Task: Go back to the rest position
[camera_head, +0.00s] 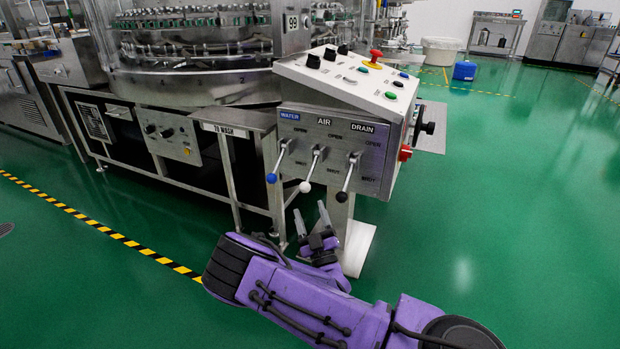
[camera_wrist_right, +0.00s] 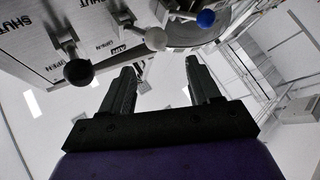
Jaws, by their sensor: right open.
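My right gripper (camera_head: 311,216) is in front of the washer's lever panel (camera_head: 318,160), below the levers. Its two fingers are apart and nothing is between them; they also show open in the right wrist view (camera_wrist_right: 160,85). The panel carries a blue-knobbed WATER lever (camera_head: 272,178), a white-knobbed AIR lever (camera_head: 305,187) and a black-knobbed DRAIN lever (camera_head: 342,196). All three hang downward. In the right wrist view the black knob (camera_wrist_right: 78,72), white knob (camera_wrist_right: 156,38) and blue knob (camera_wrist_right: 206,18) are beyond the fingers, apart from them. My left gripper is not in view.
The sloped control box (camera_head: 345,80) with buttons sits above the levers. The washer's metal frame and table (camera_head: 235,120) extend left. A yellow-black floor stripe (camera_head: 110,233) runs at the left. Green floor (camera_head: 510,220) is open on the right. A blue container (camera_head: 465,71) stands farther back.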

